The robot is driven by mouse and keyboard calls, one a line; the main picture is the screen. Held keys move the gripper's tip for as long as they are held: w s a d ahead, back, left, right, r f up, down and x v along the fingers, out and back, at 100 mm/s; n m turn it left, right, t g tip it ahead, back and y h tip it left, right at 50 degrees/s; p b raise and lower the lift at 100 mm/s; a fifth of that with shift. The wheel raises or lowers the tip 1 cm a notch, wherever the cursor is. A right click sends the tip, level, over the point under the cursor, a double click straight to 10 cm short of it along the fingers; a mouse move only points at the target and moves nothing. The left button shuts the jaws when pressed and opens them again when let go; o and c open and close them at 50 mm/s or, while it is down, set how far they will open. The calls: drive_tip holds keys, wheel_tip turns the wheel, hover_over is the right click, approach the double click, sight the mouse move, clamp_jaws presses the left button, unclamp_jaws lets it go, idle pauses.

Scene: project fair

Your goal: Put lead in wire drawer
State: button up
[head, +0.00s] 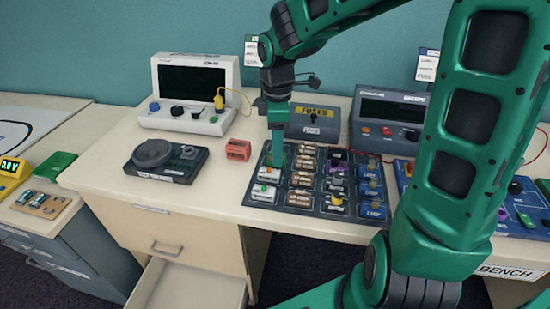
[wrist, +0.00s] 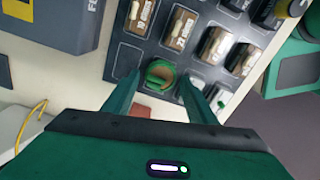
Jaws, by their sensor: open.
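A yellow lead (head: 240,94) with a yellow plug (head: 219,100) is at the front of the white instrument; its wire also shows at the left of the wrist view (wrist: 31,125). My gripper (head: 276,160) points down over the left column of the parts board (head: 318,211). In the wrist view its open fingers (wrist: 160,80) are either side of a round green piece (wrist: 160,72); I cannot tell whether they touch it. Nothing is seen held. An open drawer (head: 195,290) shows low in the bench; its inside is partly cut off. I cannot read its label.
The white instrument (head: 190,80) stands at the back. A dark device with a round dial (head: 165,160) and a small red block (head: 238,150) stand left of the board. A grey fuses box (head: 315,122) is behind it. Bench top is clear in front of the dial device.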

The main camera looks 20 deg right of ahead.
drive_tip(key=shift+f, duration=0.8)
drive_tip(key=shift+c, duration=0.7)
drive_tip(key=c, duration=0.8)
drive_tip(key=shift+o, duration=0.2)
drive_tip(key=shift+r, duration=0.2)
drive_tip(key=shift+r, duration=0.25)
drive_tip(key=r, duration=0.3)
drive_tip(key=shift+s+a+r, duration=0.15)
drive_tip(key=shift+a+r, duration=0.1)
drive_tip(key=shift+r, duration=0.15)
drive_tip(key=s+a+r, duration=0.6)
drive_tip(key=a, duration=0.3)
drive_tip(key=shift+s+r, duration=0.2)
